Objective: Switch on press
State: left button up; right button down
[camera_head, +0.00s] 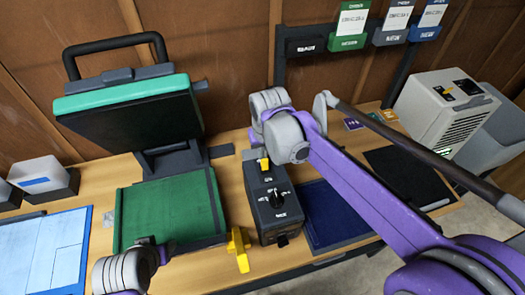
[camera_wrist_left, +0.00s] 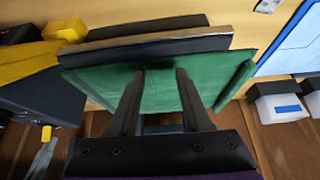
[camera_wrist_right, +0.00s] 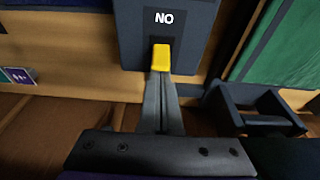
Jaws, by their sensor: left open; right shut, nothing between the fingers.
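The press stands at left with its dark, green-edged upper plate (camera_head: 130,105) raised above a green lower bed (camera_head: 172,208). Beside it is a dark control box (camera_head: 275,210) with a knob and a yellow switch (camera_head: 264,163). In the right wrist view, my right gripper (camera_wrist_right: 161,76) is shut and empty, its tips at the yellow switch (camera_wrist_right: 161,57), seemingly touching it. The label beyond reads "NO" in that view. My left gripper (camera_wrist_left: 160,72) is open and empty over the green bed (camera_wrist_left: 158,90); its fingers are hard to make out in the head view.
A yellow handle (camera_head: 238,250) stands between the bed and the control box near the front edge. A dark blue mat (camera_head: 335,213) lies right of the box. A beige vented unit (camera_head: 440,112) stands at far right. Light blue sheets (camera_head: 45,255) lie at left.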

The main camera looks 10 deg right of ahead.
jog(key=s+t, duration=0.1)
jog(key=t, duration=0.1)
jog(key=s+t, duration=0.1)
jog(key=shift+r+t, duration=0.1)
jog(key=shift+t, duration=0.3)
pick_arm(q)
jog(key=shift+s, duration=0.15)
pick_arm(e)
jog(key=shift+r, duration=0.1)
pick_arm(q)
jog(key=shift+r, duration=0.1)
jog(key=shift+w+r+p, duration=0.35)
jog(key=shift+r+p, duration=0.1)
jog(key=shift+r, duration=0.1)
pick_arm(e)
jog(key=shift+r, duration=0.65)
pick_arm(q)
jog(key=shift+r, duration=0.15)
pick_arm(e)
jog(key=shift+r, duration=0.15)
pick_arm(q)
jog(key=shift+w, duration=0.15)
pick_arm(e)
jog(key=shift+w, duration=0.1)
